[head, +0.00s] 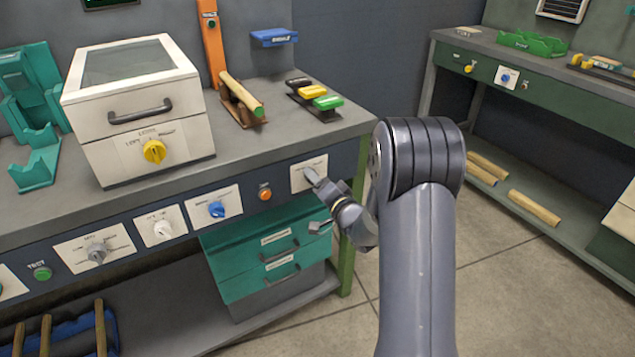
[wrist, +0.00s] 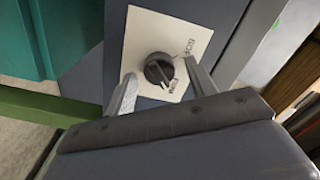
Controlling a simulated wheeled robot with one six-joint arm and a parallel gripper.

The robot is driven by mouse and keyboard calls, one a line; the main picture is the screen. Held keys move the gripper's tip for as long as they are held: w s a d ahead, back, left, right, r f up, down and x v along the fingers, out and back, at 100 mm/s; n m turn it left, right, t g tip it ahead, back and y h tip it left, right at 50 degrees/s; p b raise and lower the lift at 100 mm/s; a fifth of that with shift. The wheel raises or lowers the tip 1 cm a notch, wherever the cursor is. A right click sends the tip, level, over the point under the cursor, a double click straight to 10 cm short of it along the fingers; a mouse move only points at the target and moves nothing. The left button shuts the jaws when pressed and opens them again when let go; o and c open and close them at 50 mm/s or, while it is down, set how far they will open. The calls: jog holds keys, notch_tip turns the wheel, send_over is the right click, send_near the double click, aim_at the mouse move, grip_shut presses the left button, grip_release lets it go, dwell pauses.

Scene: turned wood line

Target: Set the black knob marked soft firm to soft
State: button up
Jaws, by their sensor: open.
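The black knob (wrist: 159,69) sits on a white plate (wrist: 145,32) and shows between my open fingers in the wrist view. Its pale pointer line aims toward the lower label, which looks like "firm"; the other label, at the upper right of the plate, looks like "soft". In the head view the plate (head: 297,178) is at the right end of the bench front, and my gripper hides the knob. My gripper (head: 318,199) is open at the plate; in the wrist view its fingers (wrist: 164,88) stand on either side of the knob. Contact cannot be told.
Left along the panel are an orange button (head: 265,194), a blue knob (head: 216,209), a white knob (head: 163,230) and a grey knob (head: 97,252). Teal drawers (head: 262,250) are below. Floor is clear between this bench and the right bench (head: 545,105).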

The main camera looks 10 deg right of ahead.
jog(key=c, duration=1)
jog(key=shift+f+n+b, duration=0.1)
jog(key=shift+n+b, duration=0.3)
jog(key=shift+b, duration=0.1)
jog(key=n+b, duration=1.4)
jog(key=n, duration=0.3)
jog(key=shift+a, duration=0.1)
